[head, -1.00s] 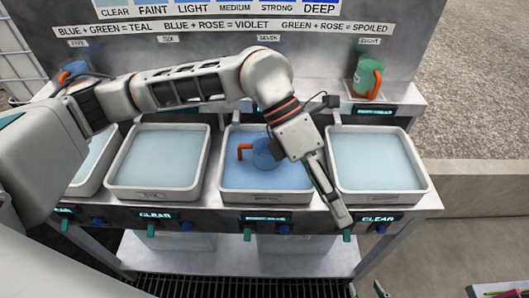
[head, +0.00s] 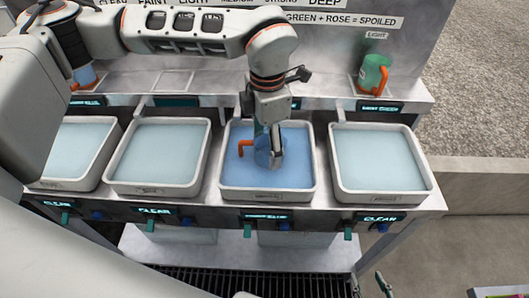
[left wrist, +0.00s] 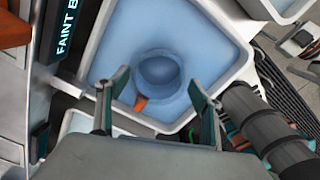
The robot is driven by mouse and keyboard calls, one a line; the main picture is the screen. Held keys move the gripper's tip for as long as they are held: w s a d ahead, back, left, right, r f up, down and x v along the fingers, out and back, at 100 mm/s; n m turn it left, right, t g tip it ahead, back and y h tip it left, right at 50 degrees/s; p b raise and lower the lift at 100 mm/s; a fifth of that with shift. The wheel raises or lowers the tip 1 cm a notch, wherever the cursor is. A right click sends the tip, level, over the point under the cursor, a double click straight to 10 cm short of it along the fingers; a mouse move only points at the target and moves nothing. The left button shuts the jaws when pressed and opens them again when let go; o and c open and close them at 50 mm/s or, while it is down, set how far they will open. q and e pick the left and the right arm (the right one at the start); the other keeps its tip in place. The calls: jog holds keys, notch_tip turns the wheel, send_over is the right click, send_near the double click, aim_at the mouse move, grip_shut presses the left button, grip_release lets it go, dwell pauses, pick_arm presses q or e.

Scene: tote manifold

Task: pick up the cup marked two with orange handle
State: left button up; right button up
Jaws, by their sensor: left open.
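A blue cup (head: 262,153) with an orange handle (head: 242,148) stands in the blue liquid of the third basin (head: 223,180). Its handle points left in the head view. Its marking is not readable. In the left wrist view the cup (left wrist: 158,70) shows from above, with its handle (left wrist: 140,103) toward my gripper. My left gripper (head: 276,156) is open, pointing down at the cup's right side in the head view, covering part of it. In the wrist view its fingers stand apart, short of the cup's rim in the picture. My right gripper (head: 370,286) shows only partly at the bottom edge.
Basins with pale liquid stand on both sides, including the right one (head: 337,185). A green cup (head: 370,72) with an orange handle stands on the back shelf at right. Another blue cup (head: 83,75) is partly hidden at left. Valve levers (head: 248,229) line the front.

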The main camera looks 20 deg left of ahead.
pick_arm(q)
jog(key=f, duration=0.4)
jog(key=shift+a+f, duration=0.2)
jog(key=shift+f, duration=0.1)
jog(key=c, duration=1.3)
jog(key=shift+r, duration=0.2)
notch_tip(320, 180, up, 20)
jog(key=shift+f+p, duration=0.1)
jog(key=shift+p, duration=0.25)
